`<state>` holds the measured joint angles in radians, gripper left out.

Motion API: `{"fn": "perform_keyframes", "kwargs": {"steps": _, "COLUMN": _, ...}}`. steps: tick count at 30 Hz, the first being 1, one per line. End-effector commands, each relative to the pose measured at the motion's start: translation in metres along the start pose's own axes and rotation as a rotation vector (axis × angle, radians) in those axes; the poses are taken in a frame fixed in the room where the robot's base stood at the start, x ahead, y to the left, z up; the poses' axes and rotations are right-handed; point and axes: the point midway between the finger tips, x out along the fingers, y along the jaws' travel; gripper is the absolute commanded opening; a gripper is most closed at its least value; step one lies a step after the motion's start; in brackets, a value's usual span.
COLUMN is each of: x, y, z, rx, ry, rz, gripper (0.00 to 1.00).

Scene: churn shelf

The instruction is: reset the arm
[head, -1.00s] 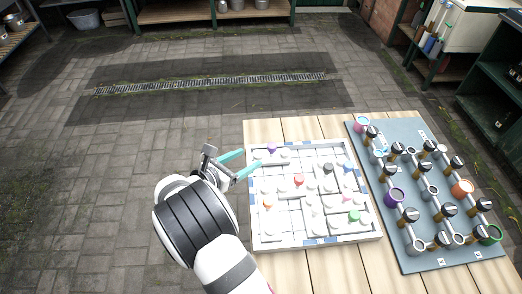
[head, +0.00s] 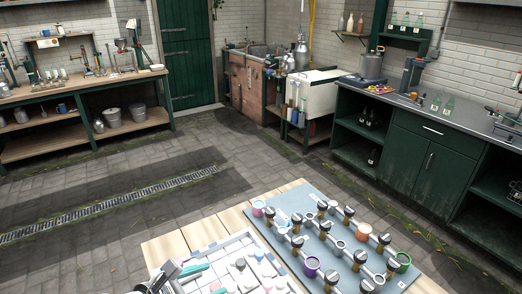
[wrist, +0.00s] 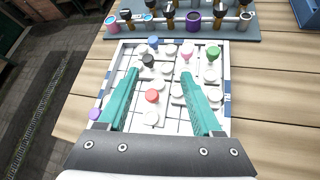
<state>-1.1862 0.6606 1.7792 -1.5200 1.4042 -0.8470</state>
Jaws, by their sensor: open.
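My gripper (wrist: 162,100) is open, its two teal fingers spread above the white puzzle tray in the wrist view. Nothing is held between them. In the head view my gripper (head: 182,272) shows only in part at the bottom edge, over the tray's left side. In the head view the tray (head: 222,240) is cut off by the bottom edge.
A blue-grey board (head: 262,229) with pipes, black-handled valves and coloured cups stands right of the tray on the wooden table (head: 165,247). Beyond lie open paved floor (head: 110,205), a workbench (head: 90,82) at back left and green cabinets (head: 430,150) at right.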

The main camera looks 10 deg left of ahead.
Motion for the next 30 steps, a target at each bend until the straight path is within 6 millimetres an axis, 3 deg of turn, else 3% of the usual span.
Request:
{"fn": "perform_keyframes", "kwargs": {"steps": 1, "x": 0.017, "y": -0.029, "z": 0.042, "rx": 0.185, "ry": 0.018, "rz": -0.136, "gripper": 0.67}}
{"fn": "perform_keyframes", "kwargs": {"steps": 3, "x": 0.030, "y": -0.086, "z": 0.091, "rx": 0.494, "ry": 0.038, "rz": -0.354, "gripper": 0.67}}
{"fn": "perform_keyframes", "kwargs": {"steps": 5, "x": 0.030, "y": -0.142, "z": 0.124, "rx": 0.799, "ry": 0.041, "rz": -0.557, "gripper": 0.67}}
{"fn": "perform_keyframes", "kwargs": {"steps": 6, "x": 0.023, "y": -0.181, "z": 0.141, "rx": 1.027, "ry": 0.035, "rz": -0.699, "gripper": 0.67}}
{"fn": "perform_keyframes", "kwargs": {"steps": 9, "x": -0.016, "y": -0.264, "z": 0.151, "rx": 1.641, "ry": -0.008, "rz": -1.058, "gripper": 0.67}}
{"fn": "perform_keyframes", "kwargs": {"steps": 10, "x": -0.028, "y": -0.278, "z": 0.147, "rx": 1.802, "ry": -0.023, "rz": -1.147, "gripper": 0.67}}
{"fn": "perform_keyframes", "kwargs": {"steps": 12, "x": -0.052, "y": -0.296, "z": 0.136, "rx": 2.119, "ry": -0.055, "rz": -1.316, "gripper": 0.67}}
{"fn": "perform_keyframes", "kwargs": {"steps": 16, "x": -0.074, "y": -0.301, "z": 0.121, "rx": 2.453, "ry": -0.084, "rz": -1.492, "gripper": 0.67}}
{"fn": "perform_keyframes", "kwargs": {"steps": 19, "x": -0.079, "y": -0.300, "z": 0.118, "rx": 2.524, "ry": -0.090, "rz": -1.532, "gripper": 0.67}}
{"fn": "perform_keyframes", "kwargs": {"steps": 30, "x": -0.078, "y": -0.300, "z": 0.118, "rx": 2.519, "ry": -0.088, "rz": -1.531, "gripper": 0.67}}
